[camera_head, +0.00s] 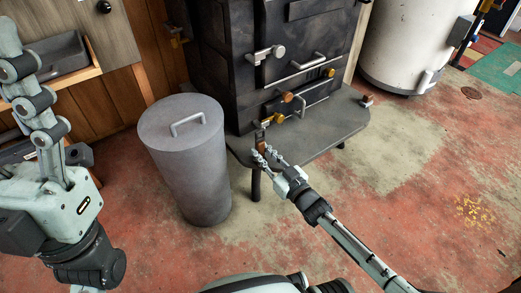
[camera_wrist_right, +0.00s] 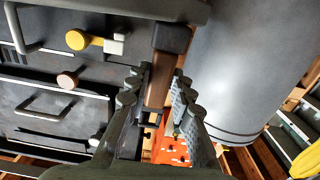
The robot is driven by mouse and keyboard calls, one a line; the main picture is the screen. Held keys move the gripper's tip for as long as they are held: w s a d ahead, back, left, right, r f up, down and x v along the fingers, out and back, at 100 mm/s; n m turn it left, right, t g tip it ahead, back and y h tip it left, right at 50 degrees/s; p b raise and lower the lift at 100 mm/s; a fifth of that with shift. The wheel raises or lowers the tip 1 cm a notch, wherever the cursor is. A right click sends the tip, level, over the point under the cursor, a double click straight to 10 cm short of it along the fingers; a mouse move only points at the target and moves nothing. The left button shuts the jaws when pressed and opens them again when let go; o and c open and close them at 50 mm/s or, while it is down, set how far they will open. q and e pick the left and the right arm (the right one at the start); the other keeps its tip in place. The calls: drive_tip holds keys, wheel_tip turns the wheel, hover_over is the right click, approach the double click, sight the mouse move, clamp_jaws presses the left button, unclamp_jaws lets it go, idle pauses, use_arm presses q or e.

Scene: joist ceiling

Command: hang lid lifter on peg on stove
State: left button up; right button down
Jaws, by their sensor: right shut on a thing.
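The lid lifter shows as a brown wooden handle (camera_wrist_right: 158,88) with a dark end in the right wrist view. My right gripper (camera_wrist_right: 160,92) is shut on it, with a finger on each side. In the head view my right gripper (camera_head: 266,155) is at the stove's front left corner, above the floor. The dark stove (camera_head: 225,60) stands behind it, with levers and several knobs on its front. I cannot pick out the peg with certainty. My left gripper (camera_head: 40,115) is at the left edge, away from the stove; its jaw opening is unclear.
A grey lidded cylinder (camera_head: 185,165) stands close left of my right gripper. The stove's low plate (camera_head: 335,130) juts out on the right. A white tank (camera_head: 405,40) stands at the back right. The floor (camera_head: 400,200) on the right is clear.

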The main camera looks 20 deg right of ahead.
sight(263, 139)
drive_tip(key=shift+r+p, duration=2.7)
drive_tip(key=shift+r, duration=0.35)
